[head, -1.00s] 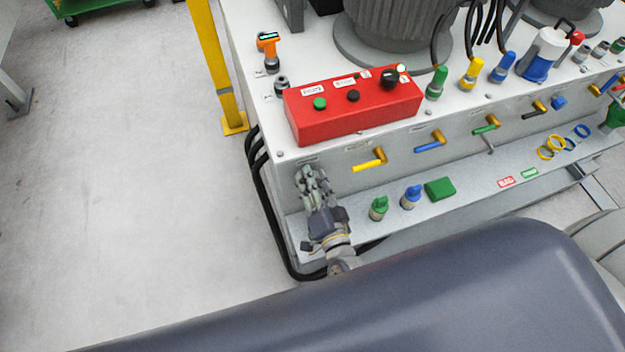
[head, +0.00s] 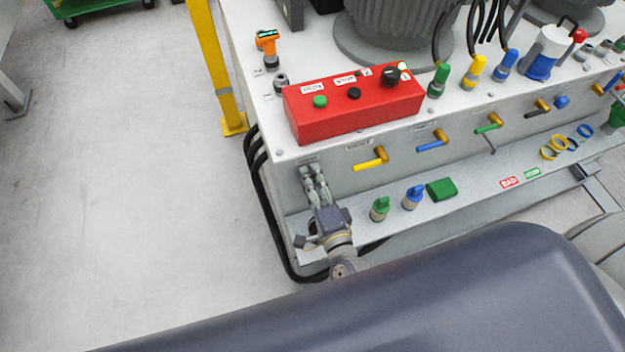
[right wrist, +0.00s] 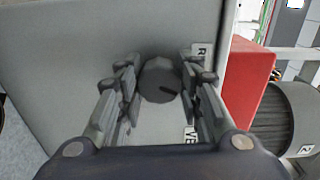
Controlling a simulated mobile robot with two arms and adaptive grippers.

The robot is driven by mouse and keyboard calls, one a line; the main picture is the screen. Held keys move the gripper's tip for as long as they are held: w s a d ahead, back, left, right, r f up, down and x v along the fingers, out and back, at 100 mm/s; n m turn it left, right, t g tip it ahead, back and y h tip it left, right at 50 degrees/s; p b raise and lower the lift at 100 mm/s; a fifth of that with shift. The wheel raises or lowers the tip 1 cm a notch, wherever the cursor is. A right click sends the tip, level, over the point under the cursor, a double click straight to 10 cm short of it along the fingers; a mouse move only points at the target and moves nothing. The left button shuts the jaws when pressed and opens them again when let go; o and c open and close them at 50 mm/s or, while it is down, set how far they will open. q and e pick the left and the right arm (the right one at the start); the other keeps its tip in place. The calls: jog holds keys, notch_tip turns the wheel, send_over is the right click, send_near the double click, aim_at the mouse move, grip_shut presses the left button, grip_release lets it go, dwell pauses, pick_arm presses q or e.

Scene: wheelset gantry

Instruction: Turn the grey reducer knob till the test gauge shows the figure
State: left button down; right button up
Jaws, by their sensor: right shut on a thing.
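The grey reducer knob (right wrist: 160,80) is a dark round knob with a black mark, on the grey front face of the bench. My right gripper (right wrist: 160,92) has its fingers on either side of the knob and is shut on it. In the head view my right gripper (head: 312,178) reaches the left end of the front face and hides the knob. An orange test gauge (head: 267,42) with a small lit screen stands on the bench top at the left; its figure is too small to read. My left gripper is not in view.
A red control box (head: 350,110) sits on the bench top above my right gripper. A yellow lever (head: 370,162) is just right of the gripper. Green (head: 379,209) and blue (head: 412,197) fittings stand on the lower ledge. Black hoses (head: 262,190) hang at the bench's left end.

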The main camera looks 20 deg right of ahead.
dwell(0.5)
jog(key=o, duration=1.1)
jog(key=s, duration=1.2)
jog(key=shift+d+r, duration=0.15)
jog(key=shift+d, duration=0.05)
